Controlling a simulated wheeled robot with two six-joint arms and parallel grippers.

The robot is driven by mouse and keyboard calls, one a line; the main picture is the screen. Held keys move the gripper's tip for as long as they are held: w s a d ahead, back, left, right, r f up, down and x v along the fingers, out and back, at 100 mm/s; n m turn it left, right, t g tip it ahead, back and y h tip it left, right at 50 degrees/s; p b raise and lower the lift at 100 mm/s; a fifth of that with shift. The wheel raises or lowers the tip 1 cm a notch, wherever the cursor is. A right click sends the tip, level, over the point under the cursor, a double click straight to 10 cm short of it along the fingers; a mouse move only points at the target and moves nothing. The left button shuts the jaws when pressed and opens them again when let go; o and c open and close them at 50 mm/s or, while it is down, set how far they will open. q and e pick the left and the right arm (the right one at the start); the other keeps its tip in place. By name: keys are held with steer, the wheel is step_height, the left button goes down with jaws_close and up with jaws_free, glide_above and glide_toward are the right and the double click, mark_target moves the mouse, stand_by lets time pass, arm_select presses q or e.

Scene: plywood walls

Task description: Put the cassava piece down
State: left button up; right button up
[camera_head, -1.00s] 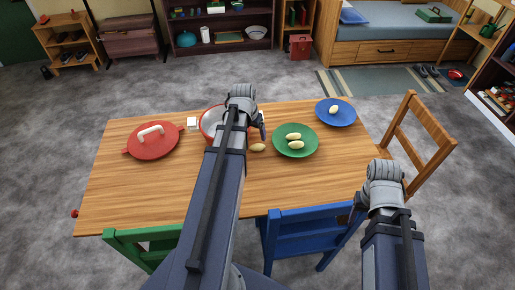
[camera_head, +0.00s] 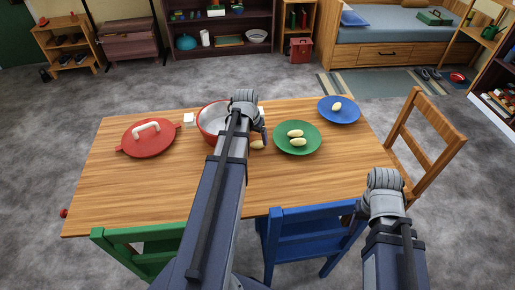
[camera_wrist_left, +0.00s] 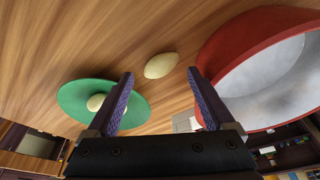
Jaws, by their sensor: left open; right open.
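A pale cassava piece (camera_head: 258,145) lies on the wooden table between the red pot and the green plate, partly hidden by my left arm. In the left wrist view the cassava piece (camera_wrist_left: 161,66) lies on bare wood, framed between my finger tips, with nothing gripped. My left gripper (camera_wrist_left: 160,74) is open and above the table; in the head view it (camera_head: 263,136) is mostly hidden behind its wrist. My right gripper (camera_head: 358,209) is at the table's front right by the blue chair, mostly hidden behind its own wrist.
The green plate (camera_head: 309,148) holds two cassava pieces and the blue plate (camera_head: 350,113) one. The red pot (camera_head: 203,125) stands left of my left wrist. A red lid (camera_head: 137,148) lies further left. Chairs stand around the table (camera_head: 115,195); its front left is clear.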

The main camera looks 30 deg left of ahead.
mark_target(257, 143)
arm_select(q)
steer(key=shift+f, duration=0.1)
steer(key=b+x, duration=0.5)
steer(key=shift+w, duration=0.2)
steer(key=c, duration=1.1)
steer(key=shift+c, duration=0.2)
